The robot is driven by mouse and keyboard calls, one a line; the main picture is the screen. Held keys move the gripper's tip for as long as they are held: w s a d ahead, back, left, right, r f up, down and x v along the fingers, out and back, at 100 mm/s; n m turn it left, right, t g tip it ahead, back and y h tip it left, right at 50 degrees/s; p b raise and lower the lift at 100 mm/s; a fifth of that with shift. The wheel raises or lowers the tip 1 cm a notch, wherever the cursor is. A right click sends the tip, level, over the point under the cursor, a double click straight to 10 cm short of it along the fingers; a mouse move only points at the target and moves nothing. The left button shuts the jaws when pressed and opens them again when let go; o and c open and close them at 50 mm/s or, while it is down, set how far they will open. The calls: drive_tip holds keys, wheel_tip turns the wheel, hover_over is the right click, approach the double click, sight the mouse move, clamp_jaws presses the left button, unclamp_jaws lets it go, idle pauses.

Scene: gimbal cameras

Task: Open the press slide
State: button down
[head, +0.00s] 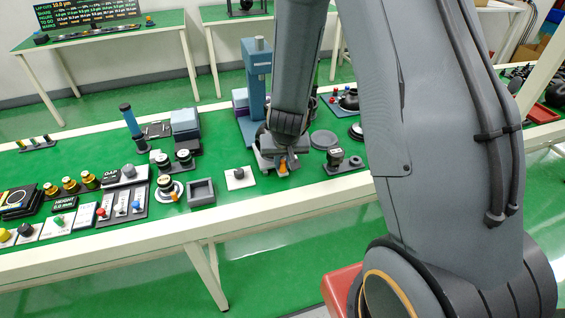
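A blue upright column with a grey top post (258,85) stands on the green bench, just behind my gripper; it looks like a press. I cannot make out a separate slide part on it. My gripper (281,158) is low over the bench at the column's front, partly covering its foot. A small orange part (283,167) shows right at the gripper's tip, above a pale base plate. I cannot tell whether the fingers touch it or how far apart they are. My arm hides part of the area to the right of the column.
A white plate with a knob (239,178) and a grey square tray (201,194) lie left of my gripper. A dark block with round knobs (341,162) and a grey disc (323,140) lie right. Several dials and switch panels crowd the bench's left part.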

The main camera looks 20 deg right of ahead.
drive_tip(key=c, duration=1.6)
unclamp_jaws()
drive_tip(key=shift+s+a, duration=0.1)
drive_tip(key=shift+s, duration=0.25)
drive_tip(key=shift+c, duration=0.2)
drive_tip(key=shift+w, duration=0.1)
drive_tip(key=p+v, duration=0.3)
drive_tip(key=v, duration=0.4)
drive_tip(key=shift+r, duration=0.4)
drive_tip(key=s+r+n+g+b, duration=0.1)
drive_tip(key=s+r+b, duration=0.1)
drive_tip(key=s, duration=0.5)
drive_tip(key=s+r+n+g+b, duration=0.1)
drive_tip(key=s+r+g+b, duration=0.1)
drive_tip(key=s+r, duration=0.3)
drive_tip(key=shift+s+y, duration=0.4)
drive_tip(key=shift+s, duration=0.8)
